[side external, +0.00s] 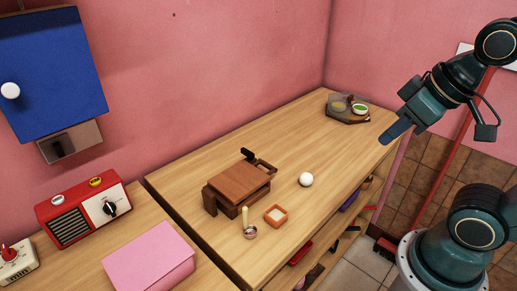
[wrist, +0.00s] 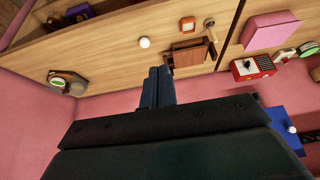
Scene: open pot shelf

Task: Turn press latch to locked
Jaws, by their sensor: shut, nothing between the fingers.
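The brown wooden press (side external: 238,188) sits on the wooden counter, left of centre in the side view. It also shows in the wrist view (wrist: 188,56), just right of my fingertips in the picture. A small black part (side external: 247,154), perhaps the latch, stands up at its back edge; its setting cannot be told. My gripper (side external: 388,139) is shut and empty, raised in the air at the right, well apart from the press. Its fingers (wrist: 159,72) show close together in the wrist view and may cover part of the press area.
A white ball (side external: 306,179), an orange dish (side external: 276,215) and a pale upright handle in a metal cup (side external: 247,222) stand near the press. A dark tray (side external: 340,115) is at the far end. A pink box (side external: 149,259) and red radio (side external: 85,210) are left.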

